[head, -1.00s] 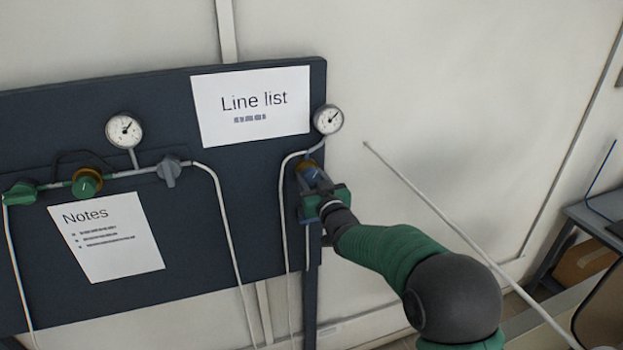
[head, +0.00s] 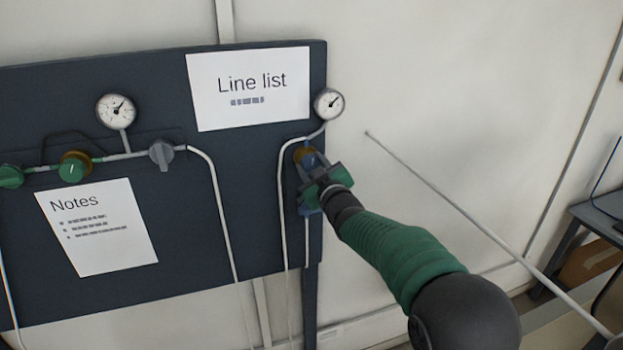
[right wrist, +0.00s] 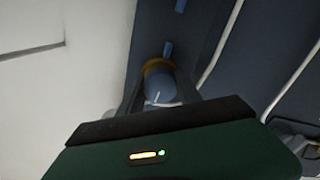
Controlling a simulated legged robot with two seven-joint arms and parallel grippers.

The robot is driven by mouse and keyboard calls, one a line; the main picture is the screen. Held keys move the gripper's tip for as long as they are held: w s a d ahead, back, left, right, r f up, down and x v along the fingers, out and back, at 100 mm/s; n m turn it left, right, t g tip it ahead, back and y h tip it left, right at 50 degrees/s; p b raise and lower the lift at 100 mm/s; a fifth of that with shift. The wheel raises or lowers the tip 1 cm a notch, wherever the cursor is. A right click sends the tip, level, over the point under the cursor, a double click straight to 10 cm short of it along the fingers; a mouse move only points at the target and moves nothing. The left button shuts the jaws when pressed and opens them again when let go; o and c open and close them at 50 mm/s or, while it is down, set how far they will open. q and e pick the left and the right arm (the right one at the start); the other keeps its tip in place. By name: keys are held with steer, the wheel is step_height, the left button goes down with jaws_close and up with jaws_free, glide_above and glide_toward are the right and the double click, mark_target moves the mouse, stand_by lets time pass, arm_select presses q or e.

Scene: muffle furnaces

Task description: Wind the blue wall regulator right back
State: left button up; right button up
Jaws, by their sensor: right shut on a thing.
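The blue regulator (right wrist: 161,84) has a round knob with a white mark and a brass collar. It is mounted on the right end of the dark board, and in the head view my gripper mostly covers it, with its brass part (head: 303,153) showing. A round gauge (head: 328,104) stands above it. My right gripper (head: 316,178) is shut on the blue knob; in the right wrist view a finger lies on each side of it (right wrist: 160,97). The gauge needle points to the upper right. My left gripper is not in view.
The dark board (head: 200,230) also carries a green regulator knob (head: 72,169), a grey valve (head: 161,154), a second gauge (head: 116,110), and two paper sheets. Pale pipes run down the board. A thin pale rod (head: 450,200) slants across the right side.

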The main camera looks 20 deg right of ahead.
steer(key=n+b, duration=0.3)
steer(key=b, duration=0.1)
steer(key=n+b, duration=0.1)
steer(key=n, duration=0.1)
steer(key=shift+f+n+b, duration=0.3)
steer(key=shift+b, duration=0.1)
steer(key=n+b, duration=0.2)
steer(key=n, duration=0.1)
steer(key=shift+n+b, duration=0.3)
steer(key=shift+b, duration=0.05)
steer(key=n+b, duration=0.2)
steer(key=n, duration=0.2)
steer(key=shift+n, duration=0.3)
steer(key=n+b, duration=0.2)
steer(key=n, duration=0.3)
steer(key=shift+w+a, duration=0.1)
jaws_close()
steer(key=shift+n, duration=0.3)
jaws_free()
steer(key=o, duration=1.3)
steer(key=shift+c, duration=0.2)
steer(key=shift+o, duration=0.5)
steer(key=shift+r, duration=0.1)
